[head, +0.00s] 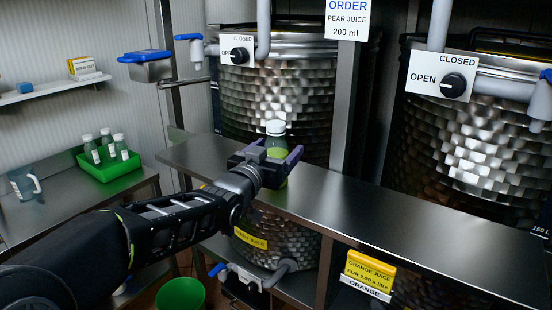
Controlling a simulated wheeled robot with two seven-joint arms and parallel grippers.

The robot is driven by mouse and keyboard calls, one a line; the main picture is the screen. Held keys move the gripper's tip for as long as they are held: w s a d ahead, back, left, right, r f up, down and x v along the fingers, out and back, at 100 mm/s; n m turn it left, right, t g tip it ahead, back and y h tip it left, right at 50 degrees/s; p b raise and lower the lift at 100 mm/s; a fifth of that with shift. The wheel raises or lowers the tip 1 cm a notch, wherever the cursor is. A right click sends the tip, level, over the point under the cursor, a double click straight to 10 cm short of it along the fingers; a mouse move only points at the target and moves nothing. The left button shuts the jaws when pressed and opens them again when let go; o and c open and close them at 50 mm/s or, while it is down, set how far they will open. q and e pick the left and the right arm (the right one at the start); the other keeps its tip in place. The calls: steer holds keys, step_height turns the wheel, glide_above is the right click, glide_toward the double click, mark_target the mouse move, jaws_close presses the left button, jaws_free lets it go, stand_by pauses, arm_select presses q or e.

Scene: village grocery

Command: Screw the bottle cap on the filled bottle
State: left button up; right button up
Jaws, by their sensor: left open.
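A bottle with greenish contents (276,144) stands upright on the steel shelf (390,225) in front of the left tank. A white cap (275,127) sits on top of the bottle; I cannot tell how tightly. My left gripper (279,160) reaches in from the left and is open at the bottle's body, its fingers on either side below the cap. The gripper hides part of the bottle's lower half. My right gripper is not in view.
Two hammered steel tanks (462,135) stand behind the shelf, with OPEN/CLOSED knobs (454,85). An order sign (346,18) reads pear juice, 200 ml. A green tray (110,165) with several white-capped bottles is at left. The shelf's right part is clear.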

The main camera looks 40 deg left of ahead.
arm_select(q)
steer(key=shift+x, duration=1.4)
jaws_close()
steer(key=shift+r, duration=0.1)
